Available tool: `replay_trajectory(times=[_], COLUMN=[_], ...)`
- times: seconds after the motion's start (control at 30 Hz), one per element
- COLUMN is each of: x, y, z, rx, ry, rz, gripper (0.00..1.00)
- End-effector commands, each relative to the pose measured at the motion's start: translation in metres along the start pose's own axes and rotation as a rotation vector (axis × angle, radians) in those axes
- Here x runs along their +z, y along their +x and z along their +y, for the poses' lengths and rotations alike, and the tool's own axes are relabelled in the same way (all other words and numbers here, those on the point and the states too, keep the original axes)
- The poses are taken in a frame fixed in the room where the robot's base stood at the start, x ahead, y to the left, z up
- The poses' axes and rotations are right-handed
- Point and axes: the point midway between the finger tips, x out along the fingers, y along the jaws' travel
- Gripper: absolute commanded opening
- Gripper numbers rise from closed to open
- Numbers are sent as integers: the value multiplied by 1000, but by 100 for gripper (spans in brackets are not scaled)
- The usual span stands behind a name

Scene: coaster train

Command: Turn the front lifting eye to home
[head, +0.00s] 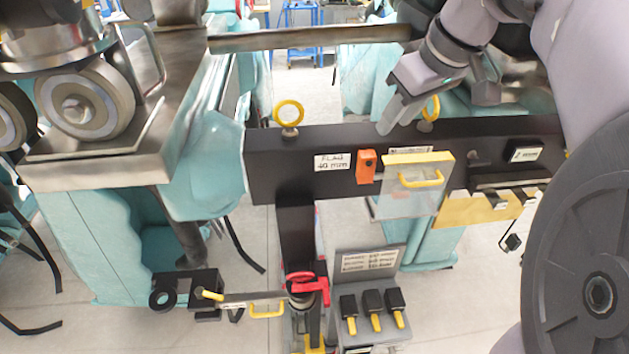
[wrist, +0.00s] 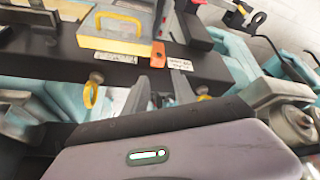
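Two yellow ring-shaped lifting eyes stand on top of a black beam (head: 270,165). The left eye (head: 289,113) shows its ring almost face-on to the head camera. The right eye (head: 431,108) looks narrower, turned more edge-on. I cannot tell which one is called front. My gripper (head: 386,128) is just left of the right eye, above the beam, pointing down and apart from the ring. In the wrist view the right eye (wrist: 91,93) shows to the left, with nothing around it. The finger gap is unclear; I see nothing held.
On the beam are an orange latch (head: 366,166), a flag label (head: 332,162) and a yellow-handled cover (head: 418,170). A red clamp (head: 309,284) and a grey box with black switches (head: 370,300) are below. A wheel assembly (head: 85,100) is at left.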

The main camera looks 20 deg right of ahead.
Motion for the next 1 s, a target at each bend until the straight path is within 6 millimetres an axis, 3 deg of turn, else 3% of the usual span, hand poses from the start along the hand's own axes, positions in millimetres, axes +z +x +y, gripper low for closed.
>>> replay_trajectory(times=[0.03, 0.1, 0.6, 1.0], x=[8, 15, 73, 84], y=[16, 28, 108, 118], z=[-10, -24, -107, -120], rx=[-2, -5, -23, -28], ry=[13, 41, 222, 260], rz=[2, 5, 27, 30], gripper=[32, 32, 32, 32])
